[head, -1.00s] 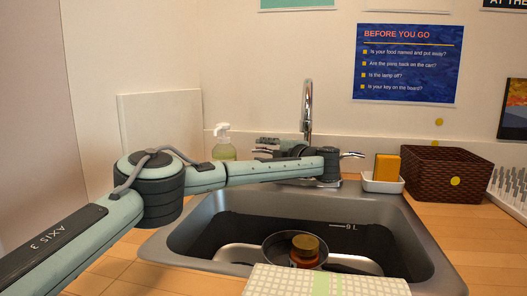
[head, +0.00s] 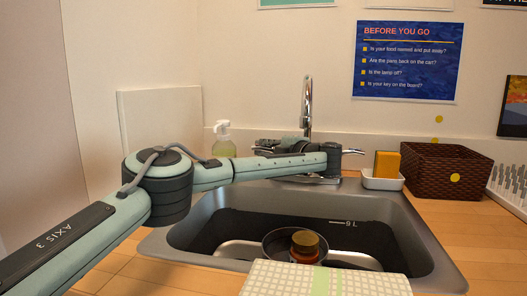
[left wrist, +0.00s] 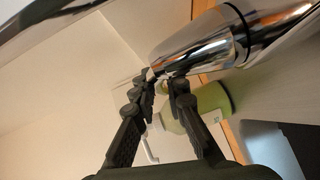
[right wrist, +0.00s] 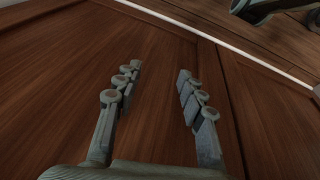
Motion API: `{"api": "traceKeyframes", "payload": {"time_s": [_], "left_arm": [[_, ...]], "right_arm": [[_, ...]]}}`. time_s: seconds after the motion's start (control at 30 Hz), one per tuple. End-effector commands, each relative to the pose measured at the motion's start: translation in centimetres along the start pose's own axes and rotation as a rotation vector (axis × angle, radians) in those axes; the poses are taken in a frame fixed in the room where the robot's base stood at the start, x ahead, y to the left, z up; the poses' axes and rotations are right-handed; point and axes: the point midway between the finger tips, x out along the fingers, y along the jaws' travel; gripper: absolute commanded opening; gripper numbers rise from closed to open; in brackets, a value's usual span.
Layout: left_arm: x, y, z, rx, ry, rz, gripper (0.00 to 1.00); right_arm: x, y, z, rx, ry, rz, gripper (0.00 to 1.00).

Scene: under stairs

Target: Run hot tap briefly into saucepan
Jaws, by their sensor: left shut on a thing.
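The chrome tap (head: 307,100) stands behind the sink, with a lever on its right side (head: 353,151). My left gripper (left wrist: 163,78) is shut on the tip of the tap's chrome left lever (left wrist: 205,42). In the head view my left wrist crosses in front of the tap's base and hides much of it. I see no water stream. My right gripper (right wrist: 158,82) is open and empty before brown wood panels.
The steel sink (head: 405,225) has a checked cloth (head: 270,280) at its front edge. A soap bottle (head: 223,143) stands behind my left arm. A sponge in a white holder (head: 383,182) and a woven basket (head: 445,172) stand to the right.

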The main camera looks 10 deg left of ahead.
Motion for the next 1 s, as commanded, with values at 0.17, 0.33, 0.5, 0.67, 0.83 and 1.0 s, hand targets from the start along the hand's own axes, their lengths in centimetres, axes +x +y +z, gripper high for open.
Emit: {"api": "traceKeyframes", "payload": {"time_s": [0.17,0.33,0.5,0.67,0.83,1.0], "left_arm": [[0.1,-0.2,0.1,-0.009,0.067,-0.008,0.0],[0.0,0.1,-0.1,-0.014,0.095,-0.014,0.0],[0.0,0.1,-0.1,-0.014,0.096,-0.015,0.0],[0.0,0.1,-0.1,-0.014,0.095,-0.015,0.21],[0.0,0.1,-0.1,-0.014,0.095,-0.015,0.34],[0.0,0.1,-0.1,-0.013,0.095,-0.015,0.34]], "right_arm": [[-2.4,0.6,-1.1,-0.004,0.018,0.019,0.4],[-3.7,0.8,-1.3,-0.005,0.019,0.026,0.4],[-3.8,0.8,-1.3,-0.005,0.018,0.026,0.4],[-3.8,0.8,-1.3,-0.005,0.018,0.025,0.4],[-3.8,0.8,-1.3,-0.004,0.018,0.025,0.4],[-3.7,0.8,-1.3,-0.004,0.018,0.025,0.4]]}}
